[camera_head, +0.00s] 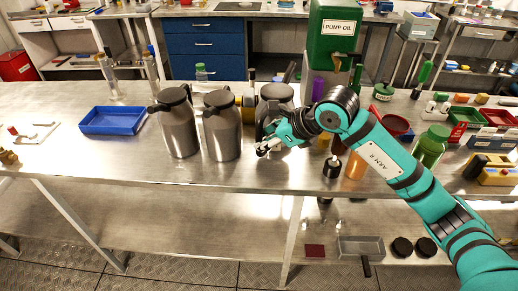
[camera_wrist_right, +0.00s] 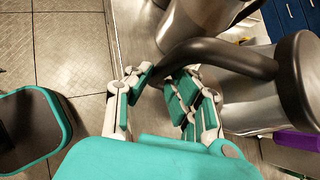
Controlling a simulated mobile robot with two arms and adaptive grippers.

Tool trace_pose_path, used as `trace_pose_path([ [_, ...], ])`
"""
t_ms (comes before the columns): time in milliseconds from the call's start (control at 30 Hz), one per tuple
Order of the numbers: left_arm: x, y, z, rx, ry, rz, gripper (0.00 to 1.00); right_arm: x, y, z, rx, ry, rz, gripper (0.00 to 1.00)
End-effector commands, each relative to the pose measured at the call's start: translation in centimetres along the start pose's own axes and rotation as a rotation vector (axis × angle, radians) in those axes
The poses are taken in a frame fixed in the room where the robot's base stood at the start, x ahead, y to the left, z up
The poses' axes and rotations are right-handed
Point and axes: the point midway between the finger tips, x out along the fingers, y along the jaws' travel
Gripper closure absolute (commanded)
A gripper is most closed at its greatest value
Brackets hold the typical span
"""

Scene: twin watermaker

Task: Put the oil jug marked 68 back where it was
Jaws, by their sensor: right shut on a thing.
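Three grey metal jugs with dark lids and handles stand in a row on the steel bench: a left jug (camera_head: 181,132), a middle jug (camera_head: 223,137) and a right jug (camera_head: 276,93). My right gripper (camera_head: 266,148) is at the right jug and partly covers it. In the right wrist view, my right gripper (camera_wrist_right: 162,88) is shut on the dark curved handle (camera_wrist_right: 215,52) of this jug, whose metal body (camera_wrist_right: 240,100) shows beside it. No number is readable on any jug. I cannot tell whether the held jug touches the bench. My left gripper is out of view.
A blue tray (camera_head: 112,121) lies left of the jugs. A green tank marked PUMP OIL (camera_head: 332,45) stands behind the right jug. A green bottle (camera_head: 431,146), a dark-capped bottle (camera_head: 332,166) and colored bins crowd the right. The bench front before the left jugs is clear.

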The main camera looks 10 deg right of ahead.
Motion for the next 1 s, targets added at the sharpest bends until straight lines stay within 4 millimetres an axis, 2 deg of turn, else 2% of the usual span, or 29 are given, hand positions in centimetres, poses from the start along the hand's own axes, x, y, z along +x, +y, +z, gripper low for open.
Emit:
trace_pose_path([
  [33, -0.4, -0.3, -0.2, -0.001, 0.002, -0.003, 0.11, -0.2, -1.0, 0.6, -0.003, -0.011, -0.008, 1.00],
  [100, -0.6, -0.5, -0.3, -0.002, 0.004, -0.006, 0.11, 0.1, -1.8, 0.6, -0.005, -0.012, -0.008, 1.00],
  [433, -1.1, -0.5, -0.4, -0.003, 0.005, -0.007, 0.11, 0.7, -3.6, 0.5, -0.005, -0.013, -0.007, 1.00],
  [667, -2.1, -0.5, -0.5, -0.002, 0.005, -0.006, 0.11, 2.9, -3.0, -1.7, -0.004, -0.011, -0.006, 1.00],
  [900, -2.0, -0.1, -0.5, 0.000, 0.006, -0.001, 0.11, 3.2, -3.0, -1.9, -0.008, -0.013, -0.008, 1.00],
  [933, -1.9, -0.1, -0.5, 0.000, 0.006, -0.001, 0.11, 3.5, -2.8, -2.5, -0.001, -0.001, -0.001, 0.79],
  [1000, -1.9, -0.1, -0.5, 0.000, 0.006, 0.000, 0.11, 3.5, -2.8, -2.5, -0.001, -0.001, -0.001, 0.70],
])
